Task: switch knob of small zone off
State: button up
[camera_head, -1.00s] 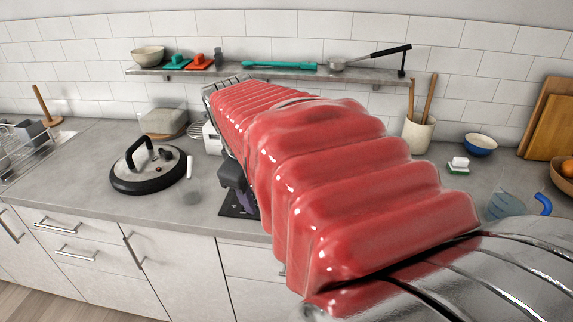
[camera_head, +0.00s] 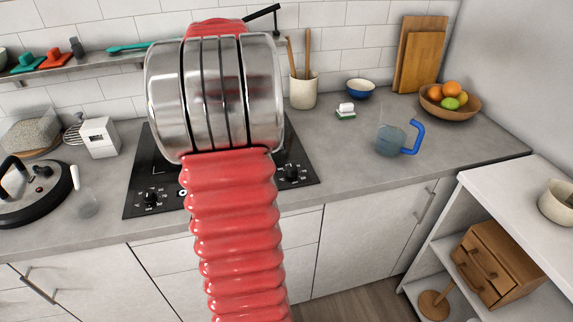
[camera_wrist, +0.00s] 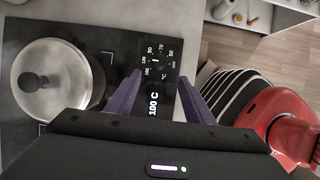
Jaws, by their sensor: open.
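The black cooktop (camera_head: 135,207) lies on the counter, mostly behind my arm in the head view. It shows a left knob (camera_head: 152,197) and a right knob (camera_head: 292,173), each with printed marks. In the wrist view, one dial (camera_wrist: 156,60) with temperature numbers lies on the cooktop (camera_wrist: 20,35), just ahead of and between my fingertips. A lit display (camera_wrist: 153,103) beside it reads 100 C. My gripper (camera_wrist: 160,78) is open and empty, with a purple finger on either side of the panel. I cannot tell whether the fingers touch anything. The gripper is hidden in the head view.
A lidded metal pot (camera_wrist: 60,75) stands on the cooktop left of my fingers. In the head view, a black-rimmed lid (camera_head: 40,190) and a white box (camera_head: 99,137) stand at left. A blue-handled jug (camera_head: 392,140) and a fruit bowl (camera_head: 450,100) stand at right.

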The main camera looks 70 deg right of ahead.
aim_at(292, 168)
jog(key=x, duration=1.3)
jog(key=shift+f, duration=0.4)
jog(key=shift+c, duration=0.3)
jog(key=c, duration=0.9)
jog(key=shift+a, duration=0.2)
jog(key=shift+c, duration=0.4)
jog(key=shift+d, duration=0.15)
jog(key=shift+s, duration=0.1)
